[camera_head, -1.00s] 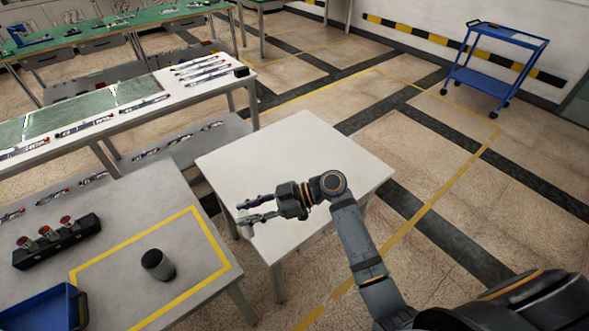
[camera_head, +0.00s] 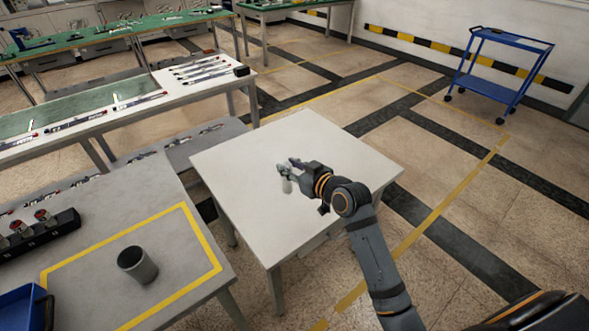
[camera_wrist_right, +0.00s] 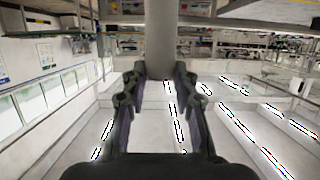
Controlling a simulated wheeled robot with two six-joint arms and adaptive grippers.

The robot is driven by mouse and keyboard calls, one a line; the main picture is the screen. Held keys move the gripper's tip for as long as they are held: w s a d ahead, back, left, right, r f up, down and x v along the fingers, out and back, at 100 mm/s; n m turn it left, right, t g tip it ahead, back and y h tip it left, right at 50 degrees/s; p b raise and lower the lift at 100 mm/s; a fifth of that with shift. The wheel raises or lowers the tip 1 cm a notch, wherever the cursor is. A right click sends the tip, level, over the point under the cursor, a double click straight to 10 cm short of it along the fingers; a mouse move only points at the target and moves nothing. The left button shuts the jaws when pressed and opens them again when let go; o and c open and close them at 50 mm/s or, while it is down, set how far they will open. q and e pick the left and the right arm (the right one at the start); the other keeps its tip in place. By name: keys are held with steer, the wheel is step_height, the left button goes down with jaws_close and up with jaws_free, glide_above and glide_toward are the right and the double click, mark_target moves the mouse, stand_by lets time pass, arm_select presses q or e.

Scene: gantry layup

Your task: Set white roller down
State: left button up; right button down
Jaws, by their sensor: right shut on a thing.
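My right gripper (camera_head: 288,170) is shut on the white roller (camera_head: 287,187), which hangs just below the fingertips in the head view. Against the white table its lower end is hard to make out. I cannot tell whether it touches the tabletop. In the right wrist view the roller (camera_wrist_right: 160,38) shows as a pale upright cylinder between my fingers (camera_wrist_right: 158,82). The white square table (camera_head: 240,160) lies under the gripper, which is over the middle of its top. My left gripper is not in view.
A grey table (camera_head: 110,215) at the left holds a dark cup (camera_head: 137,265) inside a yellow-taped area, a black block with red-topped items (camera_head: 40,235) and a blue bin (camera_head: 25,308). A blue cart (camera_head: 500,70) stands far right. The white tabletop around the gripper is clear.

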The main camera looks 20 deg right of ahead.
steer(key=w+d+f+b, duration=0.1)
steer(key=w+d+f, duration=0.3)
steer(key=w+f, duration=0.5)
steer(key=shift+d+f, duration=0.15)
steer(key=shift+f, duration=0.95)
steer(key=c, duration=1.5)
jaws_free()
steer(key=shift+f, duration=0.15)
steer(key=o, duration=0.5)
steer(key=shift+c, duration=0.2)
